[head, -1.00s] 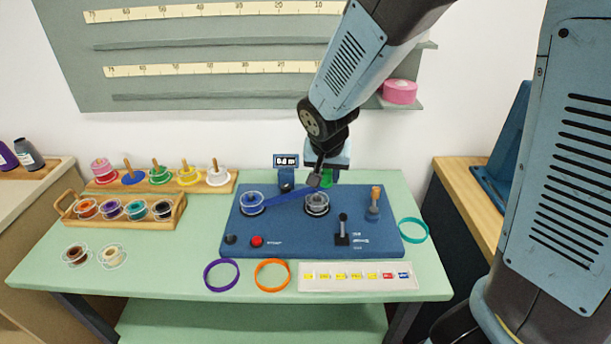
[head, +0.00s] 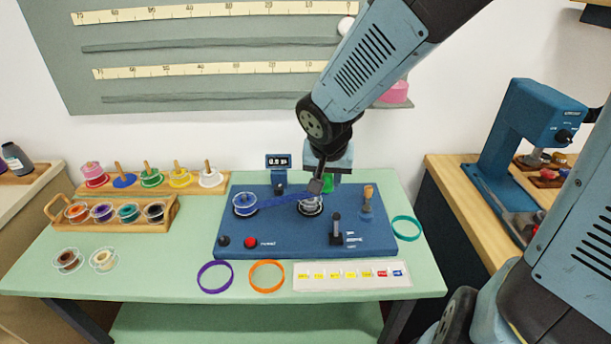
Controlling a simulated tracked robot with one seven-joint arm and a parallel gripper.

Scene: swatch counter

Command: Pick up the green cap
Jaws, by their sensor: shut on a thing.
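The green cap (head: 328,184) shows as a small green patch beside the dark end of my gripper. Most of it is hidden by the gripper. My gripper (head: 317,187) is shut on it, low over the back of the clear right-hand spool (head: 311,206) on the blue winding board (head: 280,243). I cannot tell whether the cap touches the spool or the board. A blue ribbon (head: 275,201) runs from the left spool (head: 245,205) up towards my gripper; its far end is hidden there.
A black lever (head: 336,230) and a tan-topped peg (head: 368,200) stand on the board near my gripper. A small display (head: 278,162) stands behind. Purple (head: 215,277), orange (head: 267,276) and teal (head: 407,228) rings lie around the board. A label tray (head: 352,275) is in front.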

